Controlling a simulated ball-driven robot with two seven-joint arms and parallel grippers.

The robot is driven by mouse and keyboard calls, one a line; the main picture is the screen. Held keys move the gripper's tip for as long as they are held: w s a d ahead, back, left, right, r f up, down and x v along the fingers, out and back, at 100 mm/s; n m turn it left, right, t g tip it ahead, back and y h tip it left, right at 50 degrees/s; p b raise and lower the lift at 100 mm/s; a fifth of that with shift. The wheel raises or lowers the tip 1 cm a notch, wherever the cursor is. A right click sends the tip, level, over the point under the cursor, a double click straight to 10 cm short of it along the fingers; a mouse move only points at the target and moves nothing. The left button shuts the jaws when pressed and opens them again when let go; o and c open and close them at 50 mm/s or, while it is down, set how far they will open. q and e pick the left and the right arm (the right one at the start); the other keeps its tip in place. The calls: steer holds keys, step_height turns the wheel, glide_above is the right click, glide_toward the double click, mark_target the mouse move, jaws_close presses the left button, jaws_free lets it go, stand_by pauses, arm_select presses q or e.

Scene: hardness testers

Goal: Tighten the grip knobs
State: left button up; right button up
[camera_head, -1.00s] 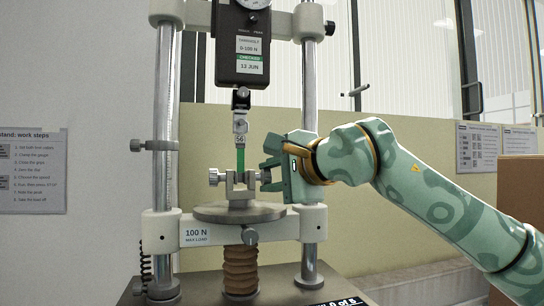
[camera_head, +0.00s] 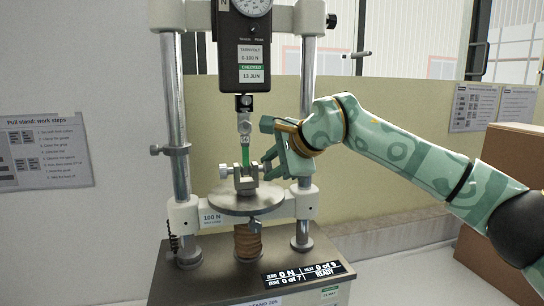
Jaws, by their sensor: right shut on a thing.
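The lower grip (camera_head: 246,183) stands on the round plate of the pull stand. A green strip (camera_head: 245,156) runs upright from it to the upper clamp (camera_head: 244,126) under the gauge. The left grip knob (camera_head: 224,171) sticks out from the grip's left side, with nothing touching it. My right gripper (camera_head: 268,166) comes in from the right and is shut on the right grip knob, which its fingers mostly hide. My left gripper is not in view.
The force gauge (camera_head: 244,55) hangs between two steel columns (camera_head: 308,100). The round plate (camera_head: 247,201) sits above a brown bellows (camera_head: 248,243). A cardboard box (camera_head: 510,165) stands at the right.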

steer(key=shift+f, duration=0.1)
steer(key=o, duration=1)
steer(key=v, duration=1.6)
steer(key=shift+d, duration=0.15)
